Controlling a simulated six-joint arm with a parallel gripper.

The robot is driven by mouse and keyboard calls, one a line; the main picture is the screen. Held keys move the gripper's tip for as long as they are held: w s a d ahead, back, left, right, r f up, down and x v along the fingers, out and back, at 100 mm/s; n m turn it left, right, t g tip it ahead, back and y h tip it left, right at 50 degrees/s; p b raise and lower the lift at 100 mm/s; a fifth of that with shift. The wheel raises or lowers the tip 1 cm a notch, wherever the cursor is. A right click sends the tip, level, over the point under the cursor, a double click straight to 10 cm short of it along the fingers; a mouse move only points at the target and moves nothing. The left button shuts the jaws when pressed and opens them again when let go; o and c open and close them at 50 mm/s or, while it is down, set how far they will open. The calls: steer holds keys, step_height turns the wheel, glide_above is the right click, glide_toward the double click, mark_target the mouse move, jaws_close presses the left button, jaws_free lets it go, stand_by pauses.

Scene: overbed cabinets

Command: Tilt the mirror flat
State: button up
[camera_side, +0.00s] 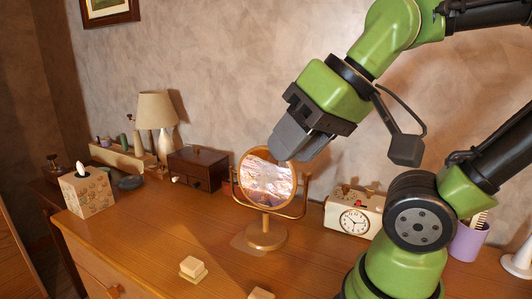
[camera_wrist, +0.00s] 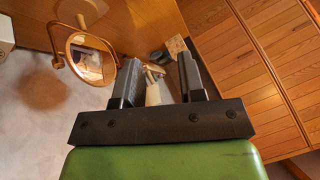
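The round mirror (camera_side: 266,182) has a wooden rim and stands on the dresser in a U-shaped brass-coloured yoke on a round base (camera_side: 265,235). Its disc is close to upright and tilted a little. In the wrist view the mirror (camera_wrist: 88,58) lies left of the fingers, with its base near the top edge. My gripper (camera_side: 288,147) is at the upper right of the mirror in the side view, overlapping its rim; I cannot tell whether they touch. In the wrist view my gripper (camera_wrist: 160,82) is open, with nothing between its two fingers.
A white clock (camera_side: 354,213) stands right of the mirror. A dark drawer box (camera_side: 197,168), a lamp (camera_side: 157,112) and a tissue box (camera_side: 88,192) stand to its left. Small blocks (camera_side: 193,267) lie in front. The wall is close behind. The dresser top left of the base is clear.

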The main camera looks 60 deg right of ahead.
steer(key=w+d+r+n+g+h, duration=0.1)
steer(key=w+d+r+n+g, duration=0.15)
steer(key=w+d, duration=0.3)
steer(key=n+g, duration=0.2)
steer(key=g, duration=0.3)
glide_above(267, 171)
steer(key=d, duration=0.2)
steer(key=shift+m+t+y, duration=0.25)
steer(key=shift+y, duration=0.05)
step_height(267, 171, down, 4)
steer(key=shift+w+a+f, duration=0.15)
steer(key=shift+f, duration=0.1)
steer(key=f, duration=1)
steer(key=shift+a+f, duration=0.15)
steer(key=shift+a, duration=0.25)
jaws_close()
